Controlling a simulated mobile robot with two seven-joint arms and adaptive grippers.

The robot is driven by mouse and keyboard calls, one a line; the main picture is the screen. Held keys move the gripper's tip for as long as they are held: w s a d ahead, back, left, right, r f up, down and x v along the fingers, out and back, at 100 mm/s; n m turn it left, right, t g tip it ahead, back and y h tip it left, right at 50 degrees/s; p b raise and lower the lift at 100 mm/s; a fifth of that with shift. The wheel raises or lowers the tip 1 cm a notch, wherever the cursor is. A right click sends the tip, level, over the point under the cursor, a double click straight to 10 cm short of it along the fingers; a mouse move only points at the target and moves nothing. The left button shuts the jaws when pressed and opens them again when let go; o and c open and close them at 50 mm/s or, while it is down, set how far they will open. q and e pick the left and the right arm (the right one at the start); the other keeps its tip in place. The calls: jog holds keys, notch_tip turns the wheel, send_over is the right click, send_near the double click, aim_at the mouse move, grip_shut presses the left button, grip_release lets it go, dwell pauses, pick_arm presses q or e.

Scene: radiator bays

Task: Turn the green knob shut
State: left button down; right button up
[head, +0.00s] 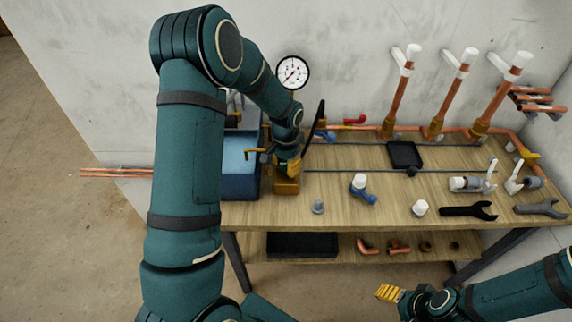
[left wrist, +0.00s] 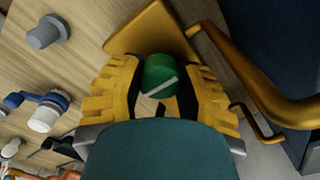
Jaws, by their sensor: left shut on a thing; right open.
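The green knob (left wrist: 159,70) shows in the left wrist view, with a pale bar lying diagonally across its face. My left gripper (left wrist: 158,80) is shut on it, with one yellow finger on each side. In the head view my left gripper (head: 288,166) reaches down to a brass-coloured block (head: 287,186) beside the blue box, and the knob is hidden there. The block also shows behind the knob in the left wrist view (left wrist: 150,33). My right gripper (head: 389,292) is open and empty in front of the bench, its yellow fingers seen from the side.
The blue box (head: 239,178) stands just left of the block. A grey fitting (head: 318,206), a blue-and-white valve (head: 362,189) and wrenches (head: 469,211) lie on the wooden bench. Copper pipes (head: 396,98) and a gauge (head: 293,72) are behind.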

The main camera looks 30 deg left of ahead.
aim_at(286, 163)
pick_arm(q)
jog(key=c, duration=0.5)
grip_release()
notch_tip(286, 163, up, 12)
dwell(0.7)
